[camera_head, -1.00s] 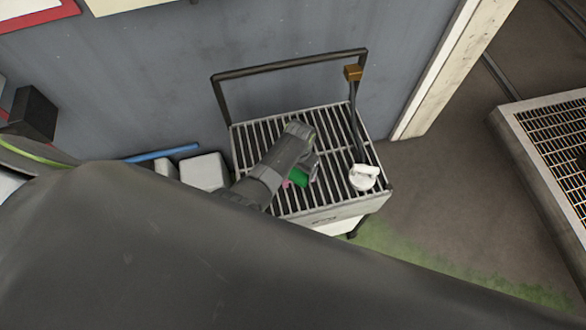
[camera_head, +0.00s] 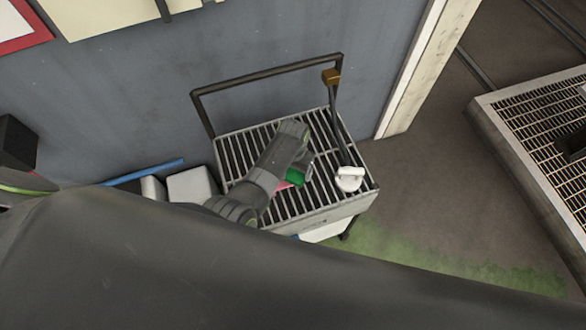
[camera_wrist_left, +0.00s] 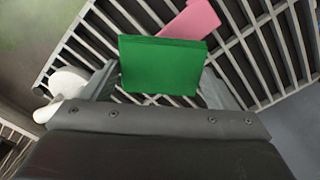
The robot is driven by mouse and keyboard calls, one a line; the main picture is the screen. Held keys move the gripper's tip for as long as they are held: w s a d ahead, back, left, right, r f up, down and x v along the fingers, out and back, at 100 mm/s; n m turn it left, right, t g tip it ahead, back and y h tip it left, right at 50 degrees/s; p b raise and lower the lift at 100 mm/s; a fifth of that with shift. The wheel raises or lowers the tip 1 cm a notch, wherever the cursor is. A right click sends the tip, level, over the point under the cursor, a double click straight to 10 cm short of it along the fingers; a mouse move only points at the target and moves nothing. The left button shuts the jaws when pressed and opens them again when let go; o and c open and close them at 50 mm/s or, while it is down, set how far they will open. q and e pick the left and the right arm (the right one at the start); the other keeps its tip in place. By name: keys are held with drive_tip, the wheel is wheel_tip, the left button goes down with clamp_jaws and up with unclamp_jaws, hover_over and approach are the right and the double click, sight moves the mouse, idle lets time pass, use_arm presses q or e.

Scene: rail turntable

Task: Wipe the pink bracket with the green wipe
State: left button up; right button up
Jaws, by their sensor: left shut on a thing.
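The green wipe (camera_wrist_left: 162,66) is a flat green block between the two fingers of my left gripper (camera_wrist_left: 158,84), which is shut on it. In the head view the green wipe (camera_head: 296,177) shows at the end of my left gripper (camera_head: 299,171), over the slatted top of a cart. The pink bracket (camera_wrist_left: 192,20) lies on the slats just past the wipe in the wrist view, partly hidden behind it. In the head view only a small part of the pink bracket (camera_head: 283,186) shows beside the wipe. I cannot tell whether wipe and bracket touch. My right gripper is not in view.
The slatted cart (camera_head: 318,213) has a dark handle bar (camera_head: 265,73) at the back. A white round object (camera_head: 349,179) with a dark stem sits at its right corner. Pale containers (camera_head: 190,187) stand left of it. A grated platform (camera_head: 484,122) is at the far right.

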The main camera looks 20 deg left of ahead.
sight(290, 173)
use_arm(q)
drive_tip(key=shift+r, duration=2.35)
drive_tip(key=shift+f, duration=0.1)
drive_tip(key=shift+f, duration=0.65)
wheel_tip(290, 173, down, 6)
drive_tip(key=shift+r+b, duration=0.2)
drive_tip(key=shift+b, duration=0.55)
drive_tip(key=shift+f+b, duration=0.45)
drive_tip(key=shift+f, duration=0.1)
drive_tip(key=shift+s+a+r+p, duration=0.15)
drive_tip(key=shift+s+a+p, duration=0.2)
drive_tip(key=shift+a+p, duration=0.05)
